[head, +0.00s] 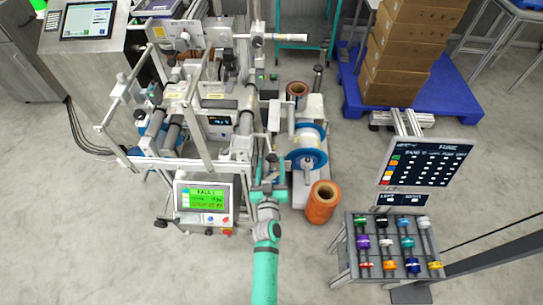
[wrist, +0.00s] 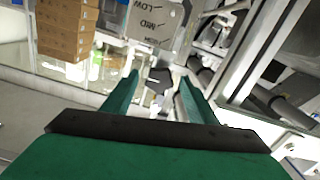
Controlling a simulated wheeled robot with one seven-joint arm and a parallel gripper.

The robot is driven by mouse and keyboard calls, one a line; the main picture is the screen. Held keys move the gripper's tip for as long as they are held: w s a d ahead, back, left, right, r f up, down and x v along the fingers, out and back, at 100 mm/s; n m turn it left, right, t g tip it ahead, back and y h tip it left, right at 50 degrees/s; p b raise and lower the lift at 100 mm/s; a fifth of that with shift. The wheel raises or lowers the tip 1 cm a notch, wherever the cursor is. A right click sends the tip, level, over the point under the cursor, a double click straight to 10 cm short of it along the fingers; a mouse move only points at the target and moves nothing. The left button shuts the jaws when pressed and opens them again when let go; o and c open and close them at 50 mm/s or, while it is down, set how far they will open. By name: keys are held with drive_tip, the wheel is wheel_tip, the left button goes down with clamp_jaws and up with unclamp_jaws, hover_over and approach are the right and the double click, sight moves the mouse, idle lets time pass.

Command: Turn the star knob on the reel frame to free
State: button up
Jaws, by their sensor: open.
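My gripper (head: 268,188) reaches up from the bottom of the head view to the right side of the machine, beside the blue-rimmed reel (head: 306,158). In the wrist view its two green fingers (wrist: 158,79) stand apart with nothing held. A small dark shape, likely the star knob (wrist: 160,76), lies between and beyond the fingertips; I cannot tell its exact turn or whether the fingers touch it. A grey plate (wrist: 150,18) marked LOW and MID stands above it. The knob is not clear in the head view, where my arm and the frame crowd that spot.
A screen (head: 205,199) stands left of my gripper. A rack of coloured spools (head: 392,244) and a dark board (head: 427,165) are farther right. Stacked boxes (head: 405,50) sit on a blue pallet. The front floor is clear.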

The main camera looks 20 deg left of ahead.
drive_tip(key=shift+v, duration=2.4)
